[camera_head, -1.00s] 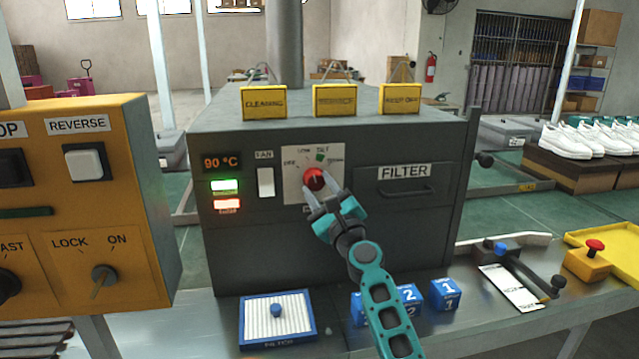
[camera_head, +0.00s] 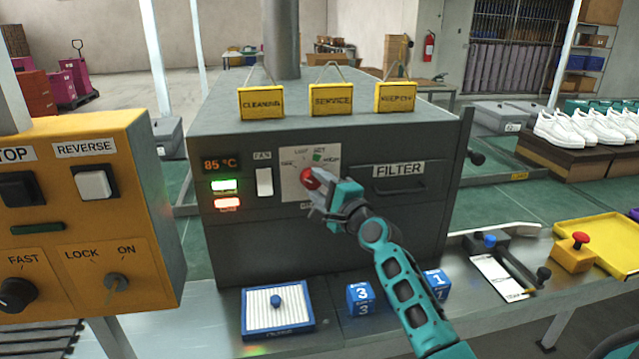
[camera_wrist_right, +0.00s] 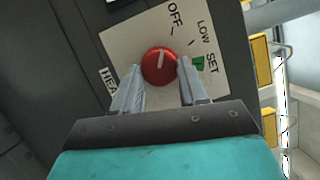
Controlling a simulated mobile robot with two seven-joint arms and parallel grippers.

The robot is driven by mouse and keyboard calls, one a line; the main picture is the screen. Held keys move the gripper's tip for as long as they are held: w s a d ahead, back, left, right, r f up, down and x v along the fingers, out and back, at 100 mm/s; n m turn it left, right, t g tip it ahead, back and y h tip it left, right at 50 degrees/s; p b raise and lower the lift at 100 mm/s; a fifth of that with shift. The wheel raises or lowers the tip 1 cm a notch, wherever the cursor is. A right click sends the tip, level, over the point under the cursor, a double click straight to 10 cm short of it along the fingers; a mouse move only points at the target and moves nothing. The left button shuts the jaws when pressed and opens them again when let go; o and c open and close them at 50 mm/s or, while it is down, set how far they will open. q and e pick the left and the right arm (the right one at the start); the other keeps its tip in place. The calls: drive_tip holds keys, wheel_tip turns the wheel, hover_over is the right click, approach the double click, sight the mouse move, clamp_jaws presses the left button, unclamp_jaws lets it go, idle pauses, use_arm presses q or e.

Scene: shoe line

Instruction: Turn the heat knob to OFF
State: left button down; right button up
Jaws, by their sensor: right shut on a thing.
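The red heat knob (camera_head: 309,179) sits on a white dial plate (camera_head: 293,187) on the grey oven's front. In the right wrist view the knob (camera_wrist_right: 159,66) has a white pointer line, directed roughly toward the OFF mark. LOW and SET, with a green patch, are further right on the dial. My right gripper (camera_head: 316,184) is at the knob, its arm coming from the lower right. Its fingers (camera_wrist_right: 160,72) are on either side of the knob, shut on it. The display (camera_head: 220,164) reads 85 °C. My left gripper is not in view.
A fan switch (camera_head: 264,182) and a FILTER drawer (camera_head: 400,183) flank the dial. Yellow signs (camera_head: 331,99) stand on the oven top. Below lie a blue-framed filter (camera_head: 278,310) and numbered blue blocks (camera_head: 361,298). An orange control box (camera_head: 85,215) stands at left.

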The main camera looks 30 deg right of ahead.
drive_tip(key=shift+r, duration=0.15)
idle(0.4)
drive_tip(key=o, duration=1.1)
drive_tip(key=shift+c, duration=0.2)
drive_tip(key=shift+s, duration=0.1)
drive_tip(key=s+f, duration=0.1)
drive_tip(key=s, duration=1.1)
drive_tip(key=shift+s+d, duration=0.25)
drive_tip(key=shift+s, duration=0.1)
